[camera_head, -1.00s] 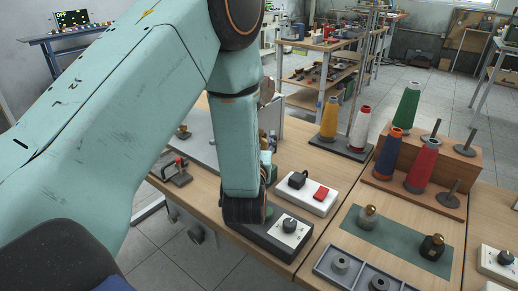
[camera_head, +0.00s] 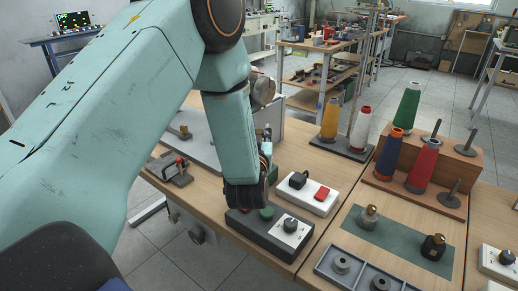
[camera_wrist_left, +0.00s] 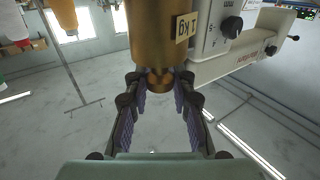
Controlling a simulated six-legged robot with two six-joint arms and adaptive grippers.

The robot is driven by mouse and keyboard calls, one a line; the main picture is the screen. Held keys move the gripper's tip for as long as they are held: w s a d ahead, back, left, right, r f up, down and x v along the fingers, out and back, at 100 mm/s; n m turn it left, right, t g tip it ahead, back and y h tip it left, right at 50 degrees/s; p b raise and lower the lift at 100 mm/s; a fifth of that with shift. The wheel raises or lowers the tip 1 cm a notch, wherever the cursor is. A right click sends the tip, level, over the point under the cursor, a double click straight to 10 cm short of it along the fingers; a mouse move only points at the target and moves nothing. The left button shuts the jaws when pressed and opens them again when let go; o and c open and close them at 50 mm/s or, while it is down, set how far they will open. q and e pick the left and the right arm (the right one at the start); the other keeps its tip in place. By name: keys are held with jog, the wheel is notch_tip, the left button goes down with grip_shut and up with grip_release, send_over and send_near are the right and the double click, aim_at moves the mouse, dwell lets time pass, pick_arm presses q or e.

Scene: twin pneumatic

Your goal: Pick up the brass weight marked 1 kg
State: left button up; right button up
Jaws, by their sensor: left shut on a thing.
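The brass weight (camera_wrist_left: 157,35) marked 1 kg fills the top middle of the left wrist view, with its label upside down. My left gripper (camera_wrist_left: 160,80) is shut on the weight's narrow knob, one finger on each side. In the head view my left arm reaches down over the bench, and its dark wrist (camera_head: 246,195) is above the dark control box. My right gripper is not in view.
The dark control box (camera_head: 262,240) has a green button and a dial. Beside it stands a white switch box (camera_head: 314,201). To the right are two bottles on a green mat (camera_head: 388,236), a grey divided tray (camera_head: 330,277) and thread cones on a wooden stand (camera_head: 450,200).

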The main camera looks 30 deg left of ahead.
pick_arm(q)
grip_shut()
